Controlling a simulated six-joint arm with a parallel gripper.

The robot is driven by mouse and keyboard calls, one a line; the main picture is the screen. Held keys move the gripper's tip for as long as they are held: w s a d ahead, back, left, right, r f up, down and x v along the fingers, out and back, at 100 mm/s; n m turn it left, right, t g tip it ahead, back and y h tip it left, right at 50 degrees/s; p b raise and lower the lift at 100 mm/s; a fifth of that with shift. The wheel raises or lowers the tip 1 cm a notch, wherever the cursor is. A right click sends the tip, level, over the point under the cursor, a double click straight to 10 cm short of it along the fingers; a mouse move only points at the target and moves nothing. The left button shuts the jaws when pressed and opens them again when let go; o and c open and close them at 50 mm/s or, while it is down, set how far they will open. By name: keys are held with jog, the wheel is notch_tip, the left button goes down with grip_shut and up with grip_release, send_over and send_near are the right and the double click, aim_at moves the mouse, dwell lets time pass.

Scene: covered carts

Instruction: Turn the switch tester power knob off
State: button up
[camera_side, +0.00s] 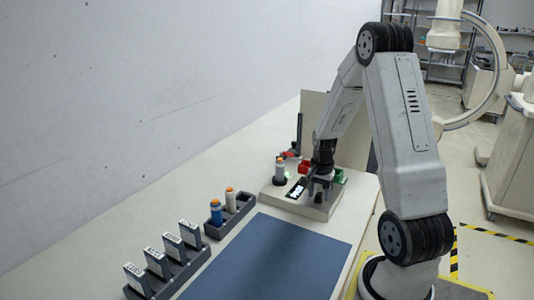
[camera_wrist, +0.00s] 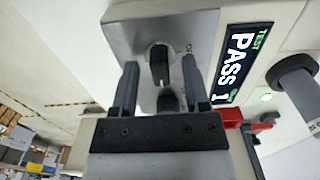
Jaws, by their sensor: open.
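The switch tester (camera_side: 308,205) stands at the far end of the table. My gripper (camera_wrist: 158,75) is open, with one finger on each side of the knob. I cannot tell whether the fingers touch it. In the side view my gripper (camera_side: 318,178) is down at the tester, and the knob is hidden there.
A red bin (camera_side: 304,168) and a green bin (camera_side: 339,176) are at the tester's back. A holder with two bottle-like pieces (camera_side: 229,205) and a rack of several labelled grey modules (camera_side: 163,262) line the left. The blue mat (camera_side: 275,262) is bare.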

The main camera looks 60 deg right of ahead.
grip_shut()
